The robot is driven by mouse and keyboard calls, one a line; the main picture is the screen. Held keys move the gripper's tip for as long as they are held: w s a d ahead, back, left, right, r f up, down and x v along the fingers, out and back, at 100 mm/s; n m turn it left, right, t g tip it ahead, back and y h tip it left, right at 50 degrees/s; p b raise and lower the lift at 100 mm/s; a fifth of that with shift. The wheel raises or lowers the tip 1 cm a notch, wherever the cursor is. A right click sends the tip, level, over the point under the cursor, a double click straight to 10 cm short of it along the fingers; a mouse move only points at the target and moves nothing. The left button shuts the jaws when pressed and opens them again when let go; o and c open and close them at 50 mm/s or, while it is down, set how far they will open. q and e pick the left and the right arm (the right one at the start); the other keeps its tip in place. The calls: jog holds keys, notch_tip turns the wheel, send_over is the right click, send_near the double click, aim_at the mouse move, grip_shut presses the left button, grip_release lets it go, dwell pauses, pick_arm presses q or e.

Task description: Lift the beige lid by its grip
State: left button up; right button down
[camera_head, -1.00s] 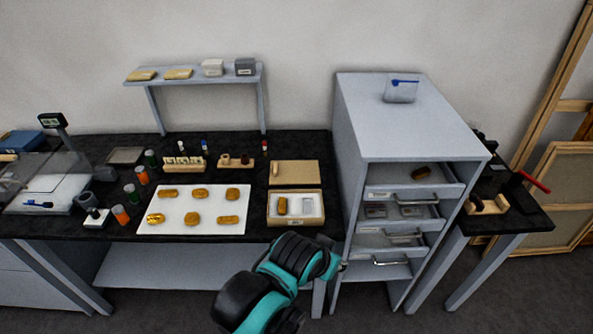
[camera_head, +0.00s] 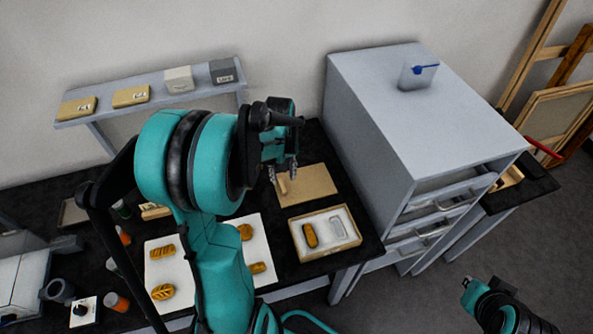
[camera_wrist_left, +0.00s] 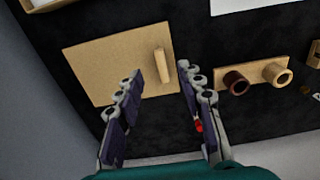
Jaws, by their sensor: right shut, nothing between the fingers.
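The beige lid (camera_head: 316,186) is a flat tan board lying on the black bench behind the open box. Its grip (camera_head: 284,184) is a small pale bar standing near the lid's left edge. My left gripper (camera_head: 283,171) is just above this grip, pointing down. In the left wrist view the lid (camera_wrist_left: 95,62) and its grip (camera_wrist_left: 161,66) show clearly. The left gripper's fingers (camera_wrist_left: 160,72) are apart and empty, with the grip between them in the picture; contact is not visible. Part of my right arm shows at the lower right, without a clear view of its gripper.
The open box (camera_head: 325,234) with an orange piece stands in front of the lid. The grey drawer cabinet (camera_head: 400,130) rises close on the right. A wooden holder with round cups (camera_wrist_left: 255,76) is near the lid. A shelf (camera_head: 150,103) stands behind.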

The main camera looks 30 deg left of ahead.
aim_at(284, 189)
pick_arm(q)
notch_tip(284, 189, down, 3)
jog(key=shift+f+b, duration=0.15)
jog(key=shift+b, duration=0.4)
notch_tip(284, 189, down, 4)
jog(key=shift+w+a+f+b, duration=0.1)
jog(key=shift+f+b, duration=0.15)
jog(key=shift+b, duration=0.6)
grip_shut()
